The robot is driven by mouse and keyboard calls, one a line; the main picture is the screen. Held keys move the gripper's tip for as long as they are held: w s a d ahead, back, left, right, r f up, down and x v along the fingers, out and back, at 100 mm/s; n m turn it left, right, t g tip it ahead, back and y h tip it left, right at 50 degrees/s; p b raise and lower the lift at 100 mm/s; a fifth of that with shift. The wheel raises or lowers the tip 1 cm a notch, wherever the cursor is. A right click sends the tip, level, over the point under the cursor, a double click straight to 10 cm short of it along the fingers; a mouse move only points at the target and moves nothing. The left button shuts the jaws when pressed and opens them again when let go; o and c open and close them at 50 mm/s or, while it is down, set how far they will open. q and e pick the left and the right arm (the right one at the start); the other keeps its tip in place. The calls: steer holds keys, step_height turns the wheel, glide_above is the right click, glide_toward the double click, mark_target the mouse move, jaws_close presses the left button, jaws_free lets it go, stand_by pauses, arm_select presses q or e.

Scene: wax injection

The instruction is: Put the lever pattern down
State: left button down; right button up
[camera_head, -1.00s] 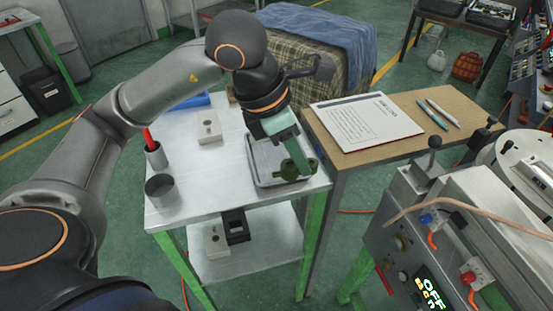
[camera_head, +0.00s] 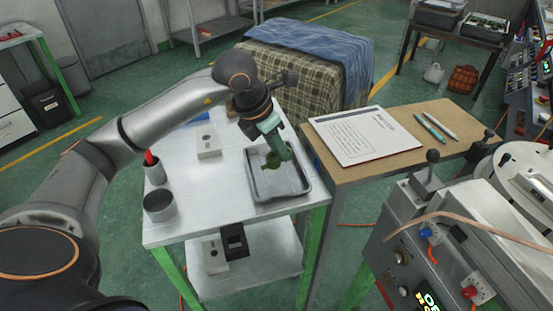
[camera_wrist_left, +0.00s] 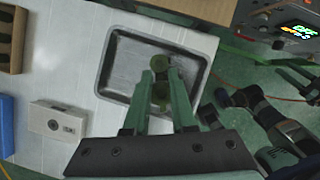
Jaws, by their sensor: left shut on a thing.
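The lever pattern is a dark green piece with rounded ends (camera_head: 257,160). My left gripper (camera_head: 281,153), with pale green fingers, is shut on it over the grey metal tray (camera_head: 287,187). In the left wrist view the pattern (camera_wrist_left: 160,64) sits between and just beyond the fingertips, with the tray floor (camera_wrist_left: 122,65) behind it. The fingers hide part of the pattern. I cannot tell whether it touches the tray floor. Dark arm parts at the right of the left wrist view (camera_wrist_left: 215,106) look like my right gripper, too unclear to read.
The tray stands on a white table (camera_head: 215,190). On it are a pale block (camera_head: 208,141), a grey cup (camera_head: 159,205) and a pen holder (camera_head: 155,171). A wooden table (camera_head: 350,172) with a clipboard (camera_head: 365,137) adjoins on the right. The front middle of the white table is clear.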

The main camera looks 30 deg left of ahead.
arm_select(q)
steer(key=shift+w+a+f, duration=0.35)
steer(key=shift+w+f, duration=0.05)
steer(key=shift+f, duration=0.25)
steer(key=f, duration=0.3)
steer(key=shift+w+a, duration=0.25)
steer(key=shift+a, duration=0.05)
steer(key=shift+f, duration=0.5)
steer(key=shift+f, duration=0.1)
steer(key=c, duration=0.7)
jaws_free()
steer(key=shift+c, duration=0.2)
